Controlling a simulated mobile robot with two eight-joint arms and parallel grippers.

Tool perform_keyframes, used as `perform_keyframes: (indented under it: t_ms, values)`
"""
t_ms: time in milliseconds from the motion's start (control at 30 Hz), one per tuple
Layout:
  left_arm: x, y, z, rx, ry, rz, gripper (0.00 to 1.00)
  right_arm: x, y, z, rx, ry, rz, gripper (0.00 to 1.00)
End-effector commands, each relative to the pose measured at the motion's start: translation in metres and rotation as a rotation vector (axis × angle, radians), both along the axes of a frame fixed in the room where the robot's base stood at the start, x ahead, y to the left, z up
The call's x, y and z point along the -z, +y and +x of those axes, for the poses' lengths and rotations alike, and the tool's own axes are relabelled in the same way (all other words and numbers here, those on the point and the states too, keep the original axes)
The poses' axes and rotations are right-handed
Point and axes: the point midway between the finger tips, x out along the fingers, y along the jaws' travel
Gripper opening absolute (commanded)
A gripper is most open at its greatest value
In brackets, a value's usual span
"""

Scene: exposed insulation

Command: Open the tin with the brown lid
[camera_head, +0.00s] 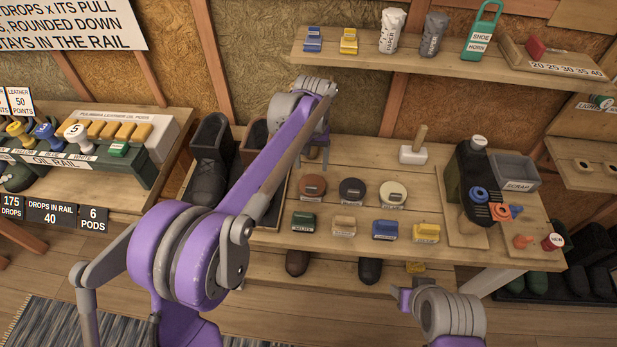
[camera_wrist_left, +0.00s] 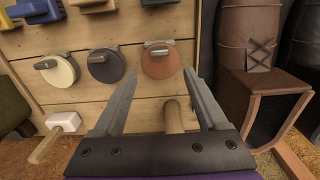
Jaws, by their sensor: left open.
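The tin with the brown lid (camera_head: 313,187) lies on the workbench, leftmost in a row with a dark-lidded tin (camera_head: 352,191) and a cream-lidded tin (camera_head: 393,194). In the left wrist view the brown-lidded tin (camera_wrist_left: 160,62) sits just beyond my open, empty left fingertips (camera_wrist_left: 161,76), roughly between them, with a small grey metal part on its edge. In the head view my left gripper (camera_head: 315,152) is behind this tin, partly hidden by its wrist. My right gripper (camera_head: 402,297) is low in front of the bench; its jaws are unclear.
A white-headed mallet (camera_head: 413,153) stands behind the cream tin. Several coloured blocks, including a blue one (camera_head: 384,230), line the front of the bench. Boots (camera_head: 208,165) stand left of the tins. A dark machine (camera_head: 470,180) and scrap bin (camera_head: 515,172) stand right.

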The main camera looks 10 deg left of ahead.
Motion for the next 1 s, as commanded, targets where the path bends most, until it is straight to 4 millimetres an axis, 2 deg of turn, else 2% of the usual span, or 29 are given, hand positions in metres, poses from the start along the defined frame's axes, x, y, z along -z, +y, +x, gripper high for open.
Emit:
perform_keyframes:
  t_ms: [500,700,967,1000]
  values:
    - [0.087,0.000,0.000,0.000,-0.002,0.000,0.75,0.008,0.000,-0.001,0.000,0.002,0.000,0.50]
    - [0.101,0.000,0.000,0.000,-0.002,0.000,0.75,0.008,0.000,-0.001,0.000,0.003,0.000,0.50]
    - [0.102,0.001,0.000,0.000,-0.002,0.000,0.75,0.008,0.000,-0.001,0.000,0.003,0.000,0.50]
    - [0.102,0.001,0.000,0.000,-0.002,0.000,0.71,0.008,0.000,-0.001,0.000,0.003,0.000,0.50]
